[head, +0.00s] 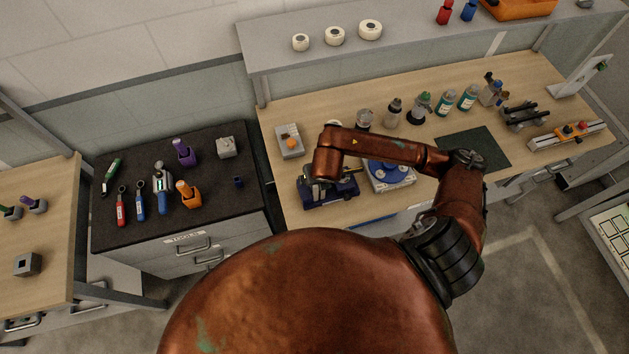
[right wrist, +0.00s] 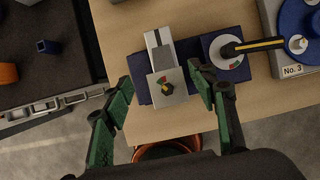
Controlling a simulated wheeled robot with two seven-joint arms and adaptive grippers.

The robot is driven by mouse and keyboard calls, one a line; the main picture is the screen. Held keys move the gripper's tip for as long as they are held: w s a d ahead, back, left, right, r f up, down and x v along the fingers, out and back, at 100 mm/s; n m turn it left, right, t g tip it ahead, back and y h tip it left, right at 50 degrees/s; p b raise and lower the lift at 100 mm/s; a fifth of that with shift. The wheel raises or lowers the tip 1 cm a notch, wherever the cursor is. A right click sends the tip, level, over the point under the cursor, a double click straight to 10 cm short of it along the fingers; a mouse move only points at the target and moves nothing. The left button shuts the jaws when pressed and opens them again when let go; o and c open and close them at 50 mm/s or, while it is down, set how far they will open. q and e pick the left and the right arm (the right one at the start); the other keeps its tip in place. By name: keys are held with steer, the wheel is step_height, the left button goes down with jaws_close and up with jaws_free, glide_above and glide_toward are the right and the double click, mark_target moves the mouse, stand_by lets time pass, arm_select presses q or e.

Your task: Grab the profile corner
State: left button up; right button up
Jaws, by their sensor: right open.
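My right gripper (right wrist: 160,78) is open, its two green fingers spread above a dark blue fixture (right wrist: 142,67). I cannot tell for certain which part is the profile corner. My left gripper is not in view.
A blue round device (head: 388,175) stands close right of the fixture. A grey box with an orange button (head: 290,141) is behind it. Several bottles line the back. The dark tool cabinet (head: 215,215) stands left, with a small blue cup (head: 238,182) on it.

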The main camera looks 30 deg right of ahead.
steer(key=shift+d+f, duration=0.1)
steer(key=shift+f, duration=0.2)
steer(key=p+x, duration=0.1)
steer(key=x, duration=0.2)
steer(key=shift+w+d+f+p, duration=0.1)
steer(key=shift+d+f+p, duration=0.15)
steer(key=shift+p, duration=0.15)
steer(key=shift+w+f, duration=0.2)
steer(key=shift+f, duration=0.3)
steer(key=shift+s, duration=0.1)
steer(key=shift+c, duration=0.5)
jaws_close()
